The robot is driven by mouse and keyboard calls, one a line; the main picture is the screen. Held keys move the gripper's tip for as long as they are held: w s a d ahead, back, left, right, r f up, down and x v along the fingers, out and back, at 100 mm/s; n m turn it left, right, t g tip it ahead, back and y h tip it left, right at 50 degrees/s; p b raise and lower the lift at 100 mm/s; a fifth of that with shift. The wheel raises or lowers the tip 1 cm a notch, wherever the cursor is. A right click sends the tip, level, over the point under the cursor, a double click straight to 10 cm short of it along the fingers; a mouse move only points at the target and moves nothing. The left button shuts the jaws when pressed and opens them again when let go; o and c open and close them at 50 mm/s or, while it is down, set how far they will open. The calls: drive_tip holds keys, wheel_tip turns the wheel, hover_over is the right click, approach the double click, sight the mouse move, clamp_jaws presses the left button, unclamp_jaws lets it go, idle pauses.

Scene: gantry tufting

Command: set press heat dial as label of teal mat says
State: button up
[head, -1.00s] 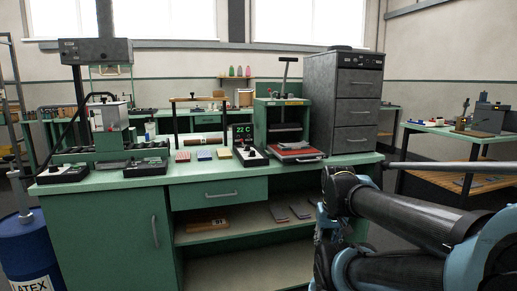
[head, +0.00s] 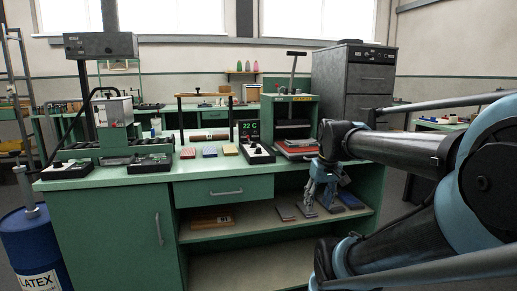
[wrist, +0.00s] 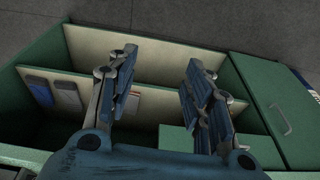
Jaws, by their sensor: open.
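I cannot tell which is teal, and no label is readable. My gripper (head: 324,198) is open and empty, in front of the bench's right side, pointing down; the wrist view shows its spread fingers (wrist: 161,95).
The green bench (head: 105,182) has a closed drawer (head: 222,190) and a cupboard. A grey drawer cabinet (head: 343,75) is at the right, a blue latex barrel (head: 35,250) at the left.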

drive_tip(key=w+a+r+n+y, duration=0.1)
drive_tip(key=w+a+r+n, duration=0.25)
drive_tip(key=w+r, duration=0.45)
drive_tip(key=w+a+r+n+y, duration=0.15)
drive_tip(key=w+a+r, duration=0.25)
drive_tip(key=w+r, duration=0.4)
drive_tip(key=n, duration=0.4)
approach(258, 150)
drive_tip(key=shift+y, duration=0.35)
drive_tip(key=x, duration=0.2)
drive_tip(key=w+x, duration=0.1)
drive_tip(key=x, duration=0.5)
drive_tip(key=shift+w+d, duration=0.2)
drive_tip(key=shift+w, duration=0.2)
drive_tip(key=c, duration=1)
